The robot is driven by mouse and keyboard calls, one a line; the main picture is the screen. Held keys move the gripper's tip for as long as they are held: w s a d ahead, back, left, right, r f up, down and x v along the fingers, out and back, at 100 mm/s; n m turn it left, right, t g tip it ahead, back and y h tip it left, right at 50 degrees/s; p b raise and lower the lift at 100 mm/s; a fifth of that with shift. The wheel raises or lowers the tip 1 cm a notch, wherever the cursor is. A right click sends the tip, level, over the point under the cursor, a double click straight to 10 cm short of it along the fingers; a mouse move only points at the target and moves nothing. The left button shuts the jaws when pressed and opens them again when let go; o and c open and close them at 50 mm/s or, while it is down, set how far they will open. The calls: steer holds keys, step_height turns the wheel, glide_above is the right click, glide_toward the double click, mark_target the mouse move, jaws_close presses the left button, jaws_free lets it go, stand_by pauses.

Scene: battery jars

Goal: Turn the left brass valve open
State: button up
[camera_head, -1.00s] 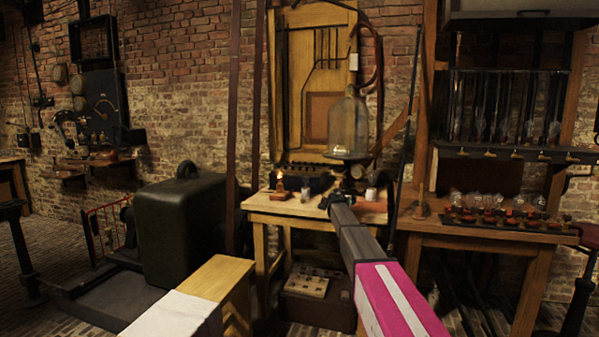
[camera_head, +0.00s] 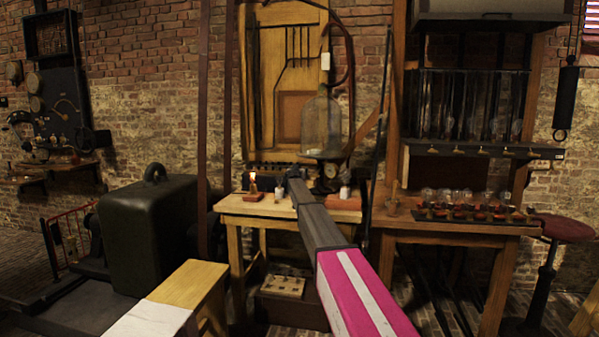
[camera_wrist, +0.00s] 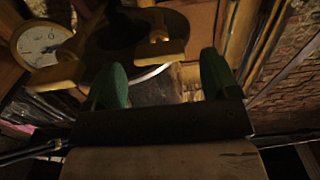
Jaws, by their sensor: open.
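Two brass valve handles show in the wrist view: the left one (camera_wrist: 58,74) lies below a round white dial gauge (camera_wrist: 40,42), and the other (camera_wrist: 158,48) is nearer the middle. My gripper (camera_wrist: 162,80) is open, with its two green fingertips apart and nothing seen between them. The left handle is outside the fingers, beyond the left fingertip; the other appears between and beyond them. In the head view my gripper (camera_head: 293,176) is at the bench, just left of the dark stand under the glass bell jar (camera_head: 321,122). The valves are too small to make out there.
A table (camera_head: 455,228) with several glass bulbs stands to the right. A large dark green case (camera_head: 148,235) stands to the left.

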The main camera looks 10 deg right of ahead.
steer(key=x, duration=0.3)
steer(key=shift+w+d, duration=0.1)
steer(key=shift+w, duration=0.1)
steer(key=c, duration=0.9)
